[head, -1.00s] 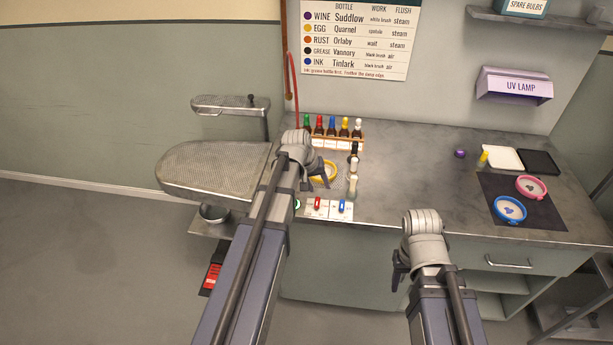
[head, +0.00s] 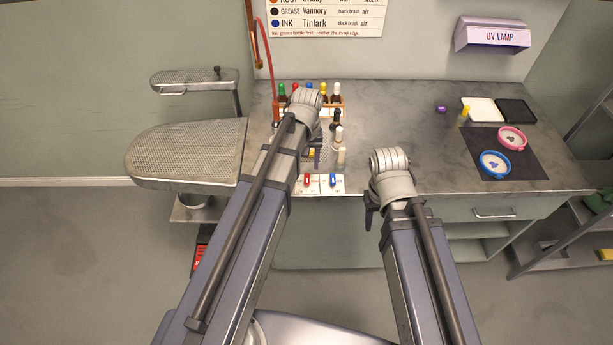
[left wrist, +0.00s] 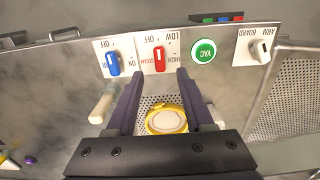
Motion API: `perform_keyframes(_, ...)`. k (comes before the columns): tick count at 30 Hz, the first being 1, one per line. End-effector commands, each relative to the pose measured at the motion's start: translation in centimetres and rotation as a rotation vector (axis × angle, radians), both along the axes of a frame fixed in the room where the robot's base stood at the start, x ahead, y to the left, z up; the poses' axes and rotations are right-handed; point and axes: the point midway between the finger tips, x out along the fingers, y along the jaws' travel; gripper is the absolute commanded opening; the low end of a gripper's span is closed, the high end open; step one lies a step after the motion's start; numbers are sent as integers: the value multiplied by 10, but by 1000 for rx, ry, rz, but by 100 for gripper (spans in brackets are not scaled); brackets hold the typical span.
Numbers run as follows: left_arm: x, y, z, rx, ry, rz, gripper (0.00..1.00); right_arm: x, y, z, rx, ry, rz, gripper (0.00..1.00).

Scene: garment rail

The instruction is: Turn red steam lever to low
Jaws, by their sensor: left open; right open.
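The red steam lever (head: 307,180) sits on a small white plate at the counter's front edge. In the left wrist view the red lever (left wrist: 160,58) stands among the labels OFF, LOW and HIGH, which appear upside down. I cannot tell for sure which label it points at. My left gripper (left wrist: 160,76) is open, its two dark fingers on either side of the lever's plate in the picture, with nothing between them. In the head view my left gripper (head: 314,152) is partly hidden by its arm. My right gripper (head: 371,208) is open and empty before the counter front.
Beside the red lever are a blue lever (left wrist: 112,62), a green VAC button (left wrist: 204,51) and an arm board knob (left wrist: 262,47). A yellow ring (left wrist: 168,121) and pale bottle (left wrist: 103,105) are close. Bottles stand behind; the counter's middle (head: 400,125) is clear.

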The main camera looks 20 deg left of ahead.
Motion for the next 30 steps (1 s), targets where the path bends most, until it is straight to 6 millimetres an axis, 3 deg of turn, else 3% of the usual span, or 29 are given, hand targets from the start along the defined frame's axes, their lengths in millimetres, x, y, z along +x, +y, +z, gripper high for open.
perform_keyframes(1,0,0,-12,0,0,0,52,0,0,-12,0,0,0,50)
perform_keyframes(12,0,0,-56,-1,-1,0,52,0,0,-56,0,0,0,50)
perform_keyframes(24,0,0,-60,-1,-1,0,52,0,0,-60,0,0,0,50)
perform_keyframes(30,0,0,-60,-1,-1,0,30,0,0,-60,0,0,0,50)
